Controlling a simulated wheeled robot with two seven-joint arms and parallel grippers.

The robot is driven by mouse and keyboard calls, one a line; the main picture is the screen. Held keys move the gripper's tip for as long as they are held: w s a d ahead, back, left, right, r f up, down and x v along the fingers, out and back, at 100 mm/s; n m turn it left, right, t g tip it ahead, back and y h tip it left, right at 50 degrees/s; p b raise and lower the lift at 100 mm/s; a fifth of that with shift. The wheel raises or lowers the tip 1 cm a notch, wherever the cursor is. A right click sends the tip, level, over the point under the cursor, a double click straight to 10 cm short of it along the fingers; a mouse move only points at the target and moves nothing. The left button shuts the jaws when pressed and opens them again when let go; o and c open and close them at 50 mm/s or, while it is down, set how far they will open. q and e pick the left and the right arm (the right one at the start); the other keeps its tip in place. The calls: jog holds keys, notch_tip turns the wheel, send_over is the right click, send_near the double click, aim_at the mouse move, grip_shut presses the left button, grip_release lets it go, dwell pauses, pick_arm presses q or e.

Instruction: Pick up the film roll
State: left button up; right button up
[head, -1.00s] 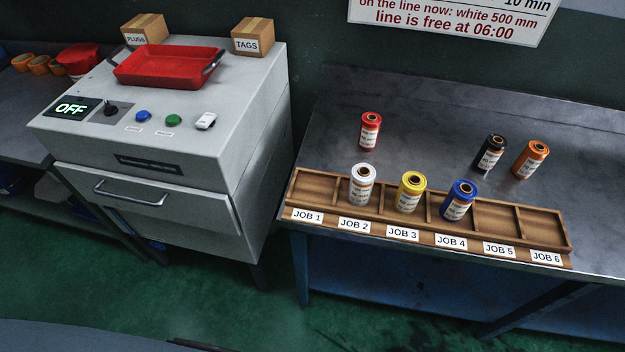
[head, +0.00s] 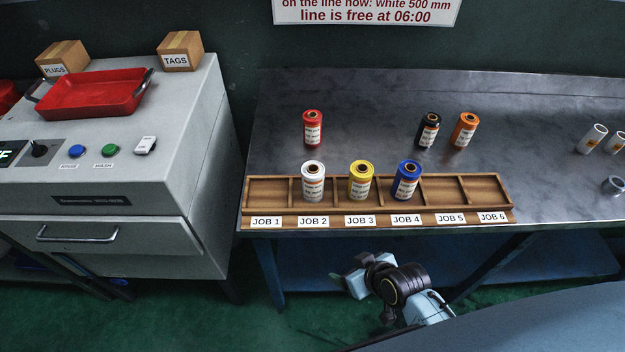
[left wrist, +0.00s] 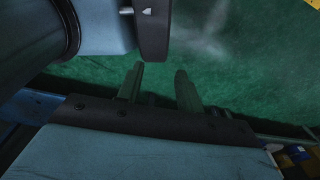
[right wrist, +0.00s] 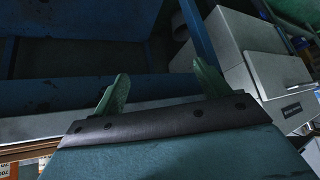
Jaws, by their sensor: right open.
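Six compartments of a wooden rack (head: 283,190) line the bench front. A white film roll (head: 313,184) stands at JOB 2, a yellow one (head: 361,183) at JOB 3 and a blue one (head: 406,182) at JOB 4. Behind the rack stand a red roll (head: 313,129), a black roll (head: 428,131) and an orange roll (head: 464,130). My right gripper (head: 346,279) is below and in front of the bench, apart from the rolls; in the right wrist view (right wrist: 160,72) its fingers are open and empty. My left gripper (left wrist: 160,78) has its fingers apart, empty, over green floor.
A grey machine (head: 110,200) with a red tray (head: 92,94) on top stands left of the bench. White rolls (head: 592,138) and a metal ring (head: 613,186) lie at the bench's right. The bench's front edge is above my right gripper.

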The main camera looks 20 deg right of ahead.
jog(key=w+r+t+y, duration=0.15)
jog(key=w+r, duration=0.25)
jog(key=r, duration=0.6)
jog(key=t, duration=0.4)
send_near(320, 177)
jog(key=f, duration=0.2)
jog(key=shift+n+t+y, duration=0.25)
jog(key=shift+n+t, duration=0.1)
jog(key=shift+n, duration=0.05)
jog(key=x, duration=0.5)
jog(key=r+x, duration=0.1)
jog(key=x, duration=0.2)
jog(key=shift+w+b, duration=0.3)
jog(key=shift+w, duration=0.15)
jog(key=shift+f+b+x, duration=0.25)
jog(key=shift+b+x, duration=0.05)
jog(key=shift+x, duration=1.2)
jog(key=shift+f+b+x, duration=0.25)
jog(key=shift+x, duration=1.25)
pick_arm(q)
jog(key=shift+s+f, duration=0.35)
jog(key=shift+f, duration=0.45)
pick_arm(e)
jog(key=shift+s, duration=0.25)
jog(key=shift+c, duration=0.3)
jog(key=shift+r, duration=0.1)
jog(key=c, duration=1.1)
